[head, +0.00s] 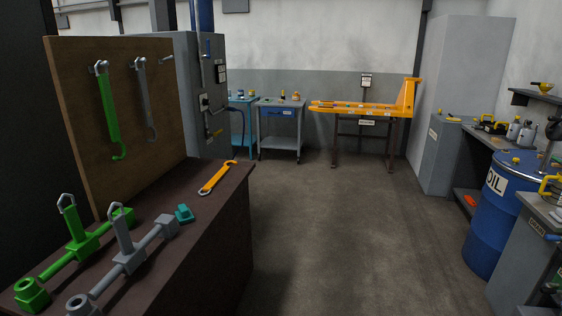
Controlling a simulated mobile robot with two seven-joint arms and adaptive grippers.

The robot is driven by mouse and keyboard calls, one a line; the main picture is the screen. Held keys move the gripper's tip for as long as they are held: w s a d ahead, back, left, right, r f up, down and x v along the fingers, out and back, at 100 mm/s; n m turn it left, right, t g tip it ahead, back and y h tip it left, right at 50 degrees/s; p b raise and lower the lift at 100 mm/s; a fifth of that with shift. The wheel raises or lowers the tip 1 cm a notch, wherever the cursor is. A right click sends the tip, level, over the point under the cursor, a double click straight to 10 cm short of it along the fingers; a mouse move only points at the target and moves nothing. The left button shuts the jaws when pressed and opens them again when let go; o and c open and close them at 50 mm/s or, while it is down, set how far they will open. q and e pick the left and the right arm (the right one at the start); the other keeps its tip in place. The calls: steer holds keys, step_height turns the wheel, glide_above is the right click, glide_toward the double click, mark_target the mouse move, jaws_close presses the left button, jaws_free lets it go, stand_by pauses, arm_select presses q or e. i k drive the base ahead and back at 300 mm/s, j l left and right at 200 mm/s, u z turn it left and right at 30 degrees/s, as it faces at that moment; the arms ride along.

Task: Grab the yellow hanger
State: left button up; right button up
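The yellow hanger (217,179) lies flat on the dark brown workbench (214,208), near its far right corner. It is a long, thin orange-yellow bar with a loop at its near end and a curved hook at its far end. Neither of my grippers shows in the head view, so their distance from the hanger cannot be seen.
A green hanger (108,112) and a grey hanger (147,104) hang on a brown board (78,130) behind the bench. Floor (325,220) is clear to the right.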

mark_target(210, 185)
steer(key=i, duration=1.65)
